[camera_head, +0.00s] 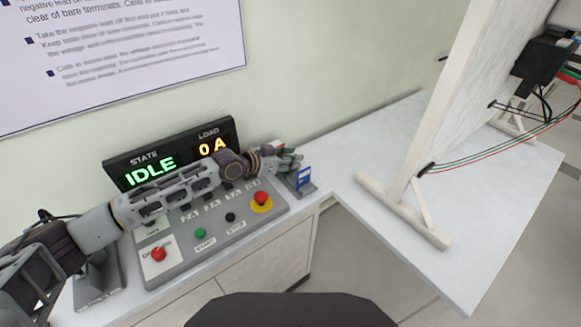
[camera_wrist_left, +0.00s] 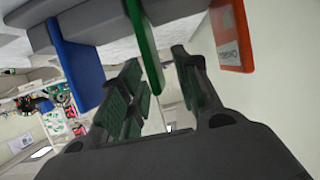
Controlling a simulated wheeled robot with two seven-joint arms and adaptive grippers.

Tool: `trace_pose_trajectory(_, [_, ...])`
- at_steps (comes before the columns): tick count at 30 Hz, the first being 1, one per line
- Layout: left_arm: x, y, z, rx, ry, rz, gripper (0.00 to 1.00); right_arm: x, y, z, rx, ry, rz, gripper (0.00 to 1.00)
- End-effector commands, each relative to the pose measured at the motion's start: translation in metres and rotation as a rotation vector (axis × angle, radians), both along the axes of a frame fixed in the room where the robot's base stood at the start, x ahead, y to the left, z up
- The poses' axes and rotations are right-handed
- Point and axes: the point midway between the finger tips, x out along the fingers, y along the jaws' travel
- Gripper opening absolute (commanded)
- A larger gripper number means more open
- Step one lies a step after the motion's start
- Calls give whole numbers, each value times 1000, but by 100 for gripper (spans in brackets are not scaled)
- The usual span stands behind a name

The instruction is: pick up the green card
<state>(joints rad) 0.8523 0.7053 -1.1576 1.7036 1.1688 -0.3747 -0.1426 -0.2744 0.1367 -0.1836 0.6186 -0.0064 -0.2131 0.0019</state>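The green card (camera_wrist_left: 144,45) is a thin upright plate in the left wrist view, its end reaching between the two fingers of my left gripper (camera_wrist_left: 160,88). The fingers stand apart, with a visible gap to the card on each side. A blue card (camera_wrist_left: 78,62) is to its left and an orange card (camera_wrist_left: 231,35) with lettering to its right. In the head view my left gripper (camera_head: 282,160) is over the grey card holder (camera_head: 304,191) at the bench's right end; the blue card shows there (camera_head: 304,177), and the green card is hard to make out. My right gripper is not in view.
My left arm passes over a grey control panel (camera_head: 222,222) with red, green and black buttons. Behind it a display (camera_head: 120,170) reads IDLE and 0 A. A white table (camera_head: 350,160) with a standing board (camera_head: 440,110) and wires is to the right.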

Motion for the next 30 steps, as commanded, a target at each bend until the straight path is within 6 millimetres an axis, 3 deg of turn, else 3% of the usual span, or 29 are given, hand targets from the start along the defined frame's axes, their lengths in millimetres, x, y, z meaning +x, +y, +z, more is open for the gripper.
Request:
trace_pose_trajectory(1, [0, 0, 0, 0, 0, 0, 26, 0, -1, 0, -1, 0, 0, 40])
trace_pose_trajectory(7, [0, 0, 0, 0, 0, 0, 0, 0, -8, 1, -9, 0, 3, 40])
trace_pose_trajectory(21, [0, 0, 3, 0, 0, 0, 0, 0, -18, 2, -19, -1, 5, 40])
trace_pose_trajectory(30, [0, 0, 31, -1, -2, 0, 0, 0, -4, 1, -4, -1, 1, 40])
